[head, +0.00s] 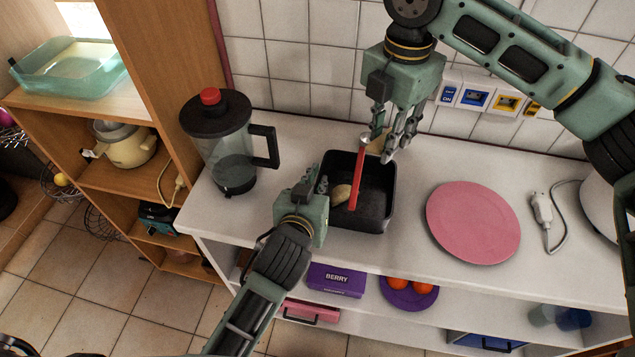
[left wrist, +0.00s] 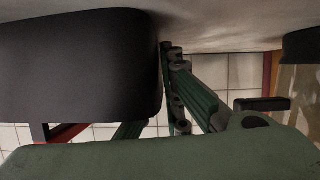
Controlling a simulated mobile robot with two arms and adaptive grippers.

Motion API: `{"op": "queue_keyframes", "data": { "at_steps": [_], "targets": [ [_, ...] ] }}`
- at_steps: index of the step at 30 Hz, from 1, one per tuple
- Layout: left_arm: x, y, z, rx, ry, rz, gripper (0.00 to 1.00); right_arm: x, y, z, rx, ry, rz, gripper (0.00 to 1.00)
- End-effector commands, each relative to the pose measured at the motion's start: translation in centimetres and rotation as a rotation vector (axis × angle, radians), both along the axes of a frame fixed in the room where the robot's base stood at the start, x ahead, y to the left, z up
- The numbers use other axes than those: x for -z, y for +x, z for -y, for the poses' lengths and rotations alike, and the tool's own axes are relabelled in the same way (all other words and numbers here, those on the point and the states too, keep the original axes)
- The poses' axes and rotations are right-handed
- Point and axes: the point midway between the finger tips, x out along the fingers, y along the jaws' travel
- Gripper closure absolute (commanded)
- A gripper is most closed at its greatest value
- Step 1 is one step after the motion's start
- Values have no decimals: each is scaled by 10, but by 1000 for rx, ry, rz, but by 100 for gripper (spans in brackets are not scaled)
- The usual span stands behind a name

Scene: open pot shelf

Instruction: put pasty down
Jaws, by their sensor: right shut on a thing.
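A pale pasty (head: 341,194) lies inside a square black tin (head: 377,220) on the white counter, near its left inner side. My right gripper (head: 387,145) is above the tin's back edge, shut on a long red utensil (head: 358,182) near its upper end. The utensil slants down into the tin, to the right of the pasty; I cannot tell whether they touch. My left gripper (head: 318,184) is at the tin's left wall. The left wrist view shows its fingers (left wrist: 182,92) close beside the dark tin wall (left wrist: 80,65); whether they grip it is unclear.
A blender jug (head: 229,150) with a red knob stands on the left of the counter. A pink plate (head: 473,223) lies to the right of the tin, with clear counter between them. A white plug and cable (head: 543,209) lie farther right. Tiled wall closes the back.

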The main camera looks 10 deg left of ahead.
Motion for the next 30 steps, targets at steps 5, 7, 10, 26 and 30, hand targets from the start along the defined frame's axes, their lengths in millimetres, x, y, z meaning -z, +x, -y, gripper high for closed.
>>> {"op": "queue_keyframes", "data": {
  "at_steps": [5, 7, 10, 26, 30],
  "targets": [
    [0, 0, 0, 0, 0, 0, 100, 0, 0, 0, 0, 0, 0, 100],
    [0, 0, 0, 0, 0, 0, 100, 0, 0, 0, 0, 0, 0, 100],
    [0, 0, 0, 0, 0, 0, 100, 0, 0, 0, 0, 0, 0, 100],
    [0, 0, 0, 0, 0, 0, 100, -1, 3, 0, 201, -6, -8, 100],
    [0, 0, 0, 0, 0, 0, 100, 24, 3, 0, 200, -5, -8, 100]
  ]
}}
